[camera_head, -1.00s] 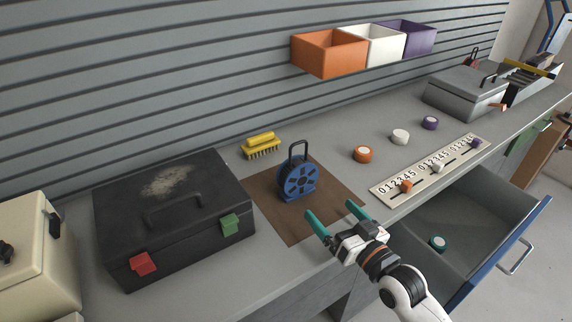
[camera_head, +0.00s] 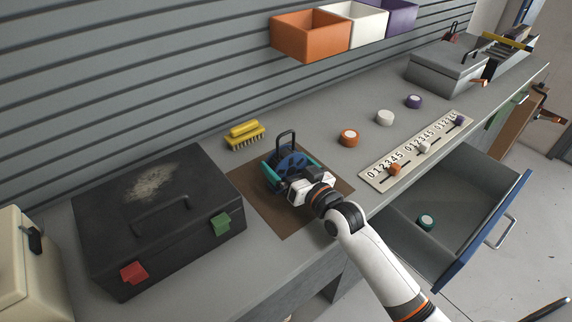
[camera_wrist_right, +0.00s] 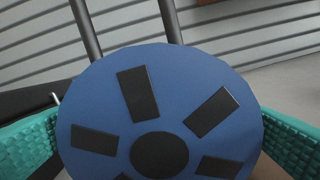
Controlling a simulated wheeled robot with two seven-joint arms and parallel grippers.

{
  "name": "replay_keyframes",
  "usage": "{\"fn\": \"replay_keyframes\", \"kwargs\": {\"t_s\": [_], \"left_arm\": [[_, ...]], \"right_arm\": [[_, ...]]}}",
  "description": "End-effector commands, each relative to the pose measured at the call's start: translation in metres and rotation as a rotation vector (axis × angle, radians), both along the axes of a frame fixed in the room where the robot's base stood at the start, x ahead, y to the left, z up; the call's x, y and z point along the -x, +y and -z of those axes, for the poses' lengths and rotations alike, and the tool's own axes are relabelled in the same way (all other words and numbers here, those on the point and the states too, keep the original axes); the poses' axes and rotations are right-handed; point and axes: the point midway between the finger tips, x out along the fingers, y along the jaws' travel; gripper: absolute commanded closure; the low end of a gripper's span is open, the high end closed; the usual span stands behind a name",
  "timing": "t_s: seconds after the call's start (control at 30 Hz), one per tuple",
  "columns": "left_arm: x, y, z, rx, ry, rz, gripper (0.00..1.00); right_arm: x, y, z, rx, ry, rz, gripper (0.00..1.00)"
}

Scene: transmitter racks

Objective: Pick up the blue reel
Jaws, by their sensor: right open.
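The blue reel (camera_head: 290,160) with its dark upright handle stands on a brown mat (camera_head: 262,207) on the workbench. My right gripper (camera_head: 288,172) is at the reel, its teal fingers spread to either side of it. In the right wrist view the reel's blue round face (camera_wrist_right: 185,85), with dark slots and a dark hub, fills the middle. The teal fingers show at the left and right edges of that view, and the jaws are open. In the head view my gripper hides the reel's lower part. My left gripper is not in view.
A black toolbox (camera_head: 120,225) stands left of the mat and a yellow brush (camera_head: 245,135) behind it. An orange knob (camera_head: 348,138) and a numbered slider panel (camera_head: 378,178) lie to the right. An open drawer (camera_head: 470,240) juts out below the bench at right.

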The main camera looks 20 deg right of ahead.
Motion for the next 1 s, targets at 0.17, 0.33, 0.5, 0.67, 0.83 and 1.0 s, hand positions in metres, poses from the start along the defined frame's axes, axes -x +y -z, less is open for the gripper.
{"fn": "replay_keyframes", "kwargs": {"t_s": [0.17,0.33,0.5,0.67,0.83,1.0], "left_arm": [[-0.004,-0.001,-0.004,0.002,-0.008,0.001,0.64],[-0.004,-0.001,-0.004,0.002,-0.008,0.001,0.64],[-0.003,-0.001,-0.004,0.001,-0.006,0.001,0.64],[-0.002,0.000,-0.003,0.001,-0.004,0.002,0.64],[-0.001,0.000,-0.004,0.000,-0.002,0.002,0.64],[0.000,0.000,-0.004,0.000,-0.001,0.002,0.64]], "right_arm": [[-0.020,0.007,-0.001,0.000,0.000,0.000,0.00],[-0.022,0.007,0.000,0.000,0.001,0.000,0.00],[-0.022,0.007,0.000,0.000,0.000,0.000,0.11],[-0.022,0.007,0.000,0.000,0.001,0.000,0.38],[-0.022,0.007,-0.002,-0.001,-0.003,0.000,0.48],[-0.022,0.007,-0.006,-0.002,-0.005,0.000,0.48]]}}
